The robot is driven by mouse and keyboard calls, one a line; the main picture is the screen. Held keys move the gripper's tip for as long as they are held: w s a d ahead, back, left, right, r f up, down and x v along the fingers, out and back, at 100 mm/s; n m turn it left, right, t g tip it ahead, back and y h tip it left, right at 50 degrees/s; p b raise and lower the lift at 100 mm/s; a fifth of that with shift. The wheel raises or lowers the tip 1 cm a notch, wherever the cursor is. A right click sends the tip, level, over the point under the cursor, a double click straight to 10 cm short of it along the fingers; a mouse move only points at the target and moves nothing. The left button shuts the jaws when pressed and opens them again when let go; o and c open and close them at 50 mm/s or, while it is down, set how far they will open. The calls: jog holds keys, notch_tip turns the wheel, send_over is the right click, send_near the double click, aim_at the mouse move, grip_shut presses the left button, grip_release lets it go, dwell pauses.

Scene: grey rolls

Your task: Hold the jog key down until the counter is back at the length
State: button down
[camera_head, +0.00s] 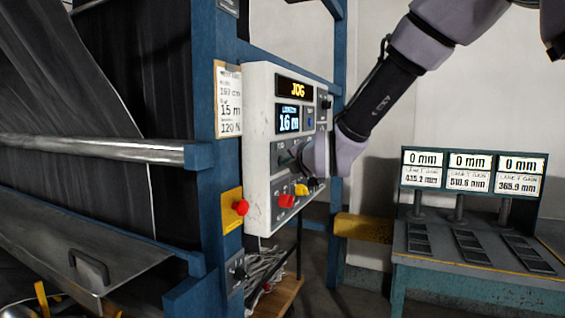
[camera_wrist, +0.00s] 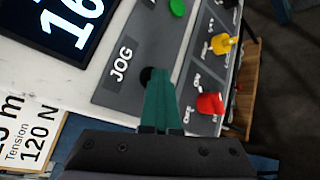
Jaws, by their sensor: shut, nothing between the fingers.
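The control panel (camera_head: 258,150) is a white box on a blue post; its top sign reads JOG. The counter (camera_head: 288,120) below shows 16 m, and its large digits show partly in the wrist view (camera_wrist: 75,22). The jog key (camera_wrist: 146,76) is a dark round spot beside the JOG label, mostly hidden by my fingertips. My gripper (camera_wrist: 158,78) is shut and empty, its teal fingers pointing at the key. I cannot tell whether the tips touch or press it.
A card (camera_head: 228,100) left of the panel reads 15 m and 120 N. A green button (camera_wrist: 177,7), a yellow knob (camera_wrist: 223,43) and a red knob (camera_wrist: 210,103) sit near my fingers. A red stop button (camera_head: 241,207) is lower left. Three 0 mm displays (camera_head: 470,162) stand right.

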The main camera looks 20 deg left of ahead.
jog(key=shift+d, duration=0.1)
jog(key=shift+s+d, duration=0.1)
jog(key=shift+d, duration=0.6)
jog(key=shift+s+d, duration=0.2)
jog(key=shift+d, duration=2.3)
jog(key=d+r+m+g+h, duration=0.1)
jog(key=d+r+m+h, duration=0.15)
jog(key=d+m, duration=0.85)
jog(key=d+r+m+h, duration=0.25)
jog(key=d+m, duration=0.35)
jog(key=d, duration=0.9)
jog(key=s+d+f+m+g+h, duration=0.1)
jog(key=s+d+m+g+h, duration=0.2)
jog(key=s+d+m, duration=1.4)
jog(key=d+m, duration=0.1)
jog(key=m, duration=0.1)
jog(key=shift+s+m+g, duration=0.15)
jog(key=shift+m+g, duration=0.15)
jog(key=shift+m, duration=0.1)
